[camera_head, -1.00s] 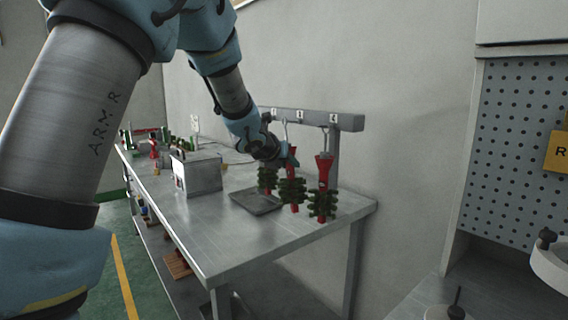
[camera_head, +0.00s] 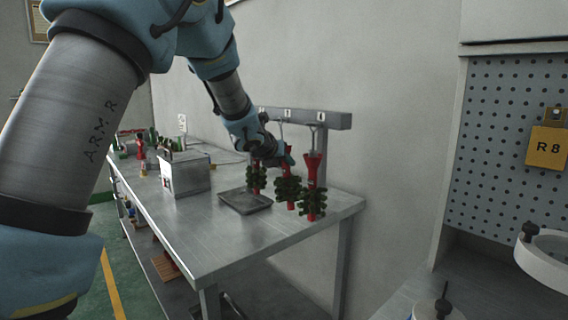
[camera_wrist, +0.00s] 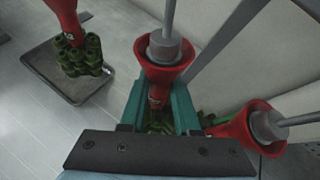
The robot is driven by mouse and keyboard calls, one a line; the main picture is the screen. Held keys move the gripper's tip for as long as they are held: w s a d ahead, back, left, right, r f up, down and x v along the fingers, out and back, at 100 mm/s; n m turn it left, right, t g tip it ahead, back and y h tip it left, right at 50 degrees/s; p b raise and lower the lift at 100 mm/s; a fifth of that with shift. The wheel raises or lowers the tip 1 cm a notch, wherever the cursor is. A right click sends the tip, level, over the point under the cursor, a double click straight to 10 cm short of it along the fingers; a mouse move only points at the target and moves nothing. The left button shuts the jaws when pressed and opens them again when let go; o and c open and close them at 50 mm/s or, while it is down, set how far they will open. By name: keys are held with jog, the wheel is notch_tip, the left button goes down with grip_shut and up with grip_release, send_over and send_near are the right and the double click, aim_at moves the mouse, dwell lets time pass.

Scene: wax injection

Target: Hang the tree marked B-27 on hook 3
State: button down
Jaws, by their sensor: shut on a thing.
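The tree in my gripper (camera_wrist: 160,106) has a red funnel top (camera_wrist: 158,72) with a grey plug and rod, and green branches below. In the head view this tree (camera_head: 287,189) is the middle one of three at the rack, below the label 3 (camera_head: 288,114). My gripper (camera_head: 285,158) is shut on it, a teal finger on either side. The tree hangs upright below a hook rod (camera_head: 281,130); whether the hook bears it I cannot tell. Its marking is too small to read.
A tree (camera_head: 313,190) hangs close on the right, below label 4. Another tree (camera_head: 256,178) is on the left, near the grey tray (camera_head: 245,208). A metal box (camera_head: 188,174) stands on the table (camera_head: 215,250). The table's front right corner is bare.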

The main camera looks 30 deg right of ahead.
jog(key=c, duration=0.6)
grip_release()
jog(key=shift+o, duration=0.2)
